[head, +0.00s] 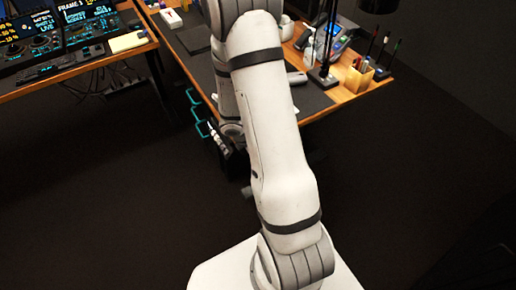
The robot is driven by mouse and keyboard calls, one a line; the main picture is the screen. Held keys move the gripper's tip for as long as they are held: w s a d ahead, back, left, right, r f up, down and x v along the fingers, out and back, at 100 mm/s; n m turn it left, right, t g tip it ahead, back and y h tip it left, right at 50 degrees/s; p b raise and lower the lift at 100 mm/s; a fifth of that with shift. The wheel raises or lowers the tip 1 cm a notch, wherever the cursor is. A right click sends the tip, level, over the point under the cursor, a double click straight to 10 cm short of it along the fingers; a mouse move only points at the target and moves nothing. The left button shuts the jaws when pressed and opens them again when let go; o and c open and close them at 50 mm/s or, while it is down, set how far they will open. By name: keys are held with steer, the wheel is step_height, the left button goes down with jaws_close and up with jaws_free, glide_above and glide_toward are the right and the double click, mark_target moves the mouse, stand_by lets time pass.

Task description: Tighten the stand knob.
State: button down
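I cannot make out a stand knob in the head view. My white arm crosses the middle of the picture and hides part of the desk and what lies behind it. My gripper (217,137) shows small and partly hidden at the left of the arm, low beside the desk's teal drawer handles. I cannot tell whether its fingers are open or shut, or whether they touch anything.
A wooden desk (345,96) with a dark mat carries a black lamp (325,77), a pen holder (358,78) and a device with a screen (335,42). Teal handles (193,97) stick out at its left. A console desk (80,68) stands left. The dark floor is open.

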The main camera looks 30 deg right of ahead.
stand_by(0.3)
steer(key=c, duration=1.4)
jaws_free()
steer(key=shift+o, duration=0.2)
steer(key=shift+w+f+b, duration=0.1)
steer(key=shift+f+b, duration=0.05)
steer(key=shift+b, duration=0.25)
